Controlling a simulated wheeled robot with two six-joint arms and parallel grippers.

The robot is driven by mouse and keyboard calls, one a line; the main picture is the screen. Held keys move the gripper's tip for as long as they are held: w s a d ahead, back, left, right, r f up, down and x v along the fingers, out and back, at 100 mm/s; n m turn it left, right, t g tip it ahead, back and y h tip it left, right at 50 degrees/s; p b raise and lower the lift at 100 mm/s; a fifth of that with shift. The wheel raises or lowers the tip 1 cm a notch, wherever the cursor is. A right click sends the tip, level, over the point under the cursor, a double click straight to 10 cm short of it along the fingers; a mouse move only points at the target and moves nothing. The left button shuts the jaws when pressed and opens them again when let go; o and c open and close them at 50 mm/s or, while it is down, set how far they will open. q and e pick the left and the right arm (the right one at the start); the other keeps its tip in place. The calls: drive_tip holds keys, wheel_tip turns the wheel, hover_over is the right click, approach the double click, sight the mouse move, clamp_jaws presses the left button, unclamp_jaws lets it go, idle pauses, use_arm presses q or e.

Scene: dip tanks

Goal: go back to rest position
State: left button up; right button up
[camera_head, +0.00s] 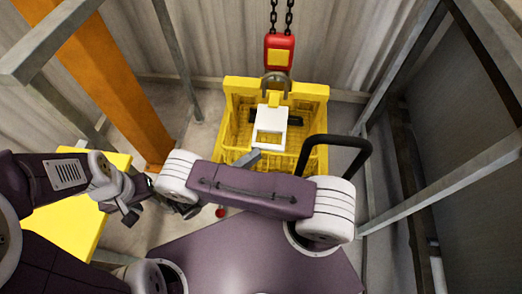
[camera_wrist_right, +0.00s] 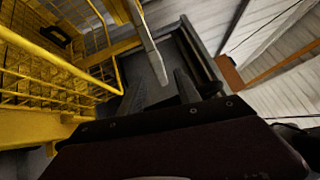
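My left gripper (camera_head: 131,215) hangs at the left of the head view, near the yellow block; it is small and dark there, and its finger gap cannot be made out. My right arm folds across the middle of the head view, and its wrist hides most of the right gripper.
A red hoist block (camera_head: 279,53) hangs on chains; its hook is over the basket's back, contact unclear. An orange column (camera_head: 108,82) and a yellow block (camera_head: 65,220) are at left. Grey frame posts (camera_head: 178,55) stand around. A black curved bar (camera_head: 337,140) is right of the basket.

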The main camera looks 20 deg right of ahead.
idle(0.4)
drive_tip(key=s+d+r+m+g+y, duration=0.1)
drive_tip(key=s+d+m+g+y, duration=0.15)
drive_tip(key=m+g+y, duration=0.55)
drive_tip(key=s+d+m+g+y, duration=0.15)
drive_tip(key=s+m+y, duration=0.25)
drive_tip(key=m, duration=0.8)
wheel_tip(320, 180, up, 22)
drive_tip(key=w+m+t+y+p, duration=0.2)
drive_tip(key=m+t+y+p, duration=0.4)
drive_tip(key=m+p, duration=1.1)
drive_tip(key=shift+w+a+y, duration=0.3)
drive_tip(key=shift+y, duration=0.3)
drive_tip(key=shift+s+d, duration=0.1)
